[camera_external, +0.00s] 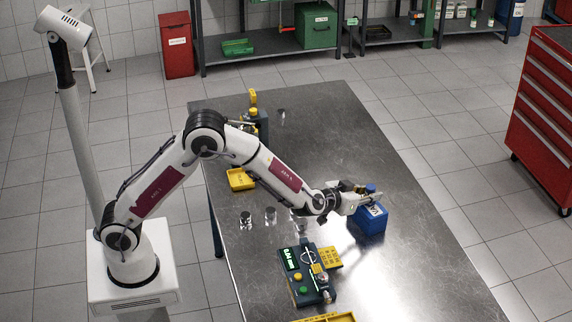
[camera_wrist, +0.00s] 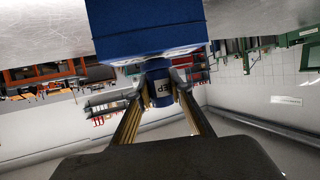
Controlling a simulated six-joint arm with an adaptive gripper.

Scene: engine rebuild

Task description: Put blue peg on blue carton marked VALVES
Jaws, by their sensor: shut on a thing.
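The blue carton (camera_external: 369,222) stands on the metal table, with a white label on its top that is partly covered by my gripper. My gripper (camera_external: 368,194) is shut on the blue peg (camera_external: 371,187) just over the carton's top. The carton (camera_wrist: 150,28) fills the upper middle of that view, right against the peg in the picture. I cannot tell whether peg and carton touch.
A dark device with a green display (camera_external: 304,278) and a yellow tray (camera_external: 240,180) are on the table. Several shiny metal cylinders (camera_external: 270,215) stand left of the gripper. The table's right side (camera_external: 400,190) is clear. A red tool cabinet (camera_external: 545,110) stands off the table.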

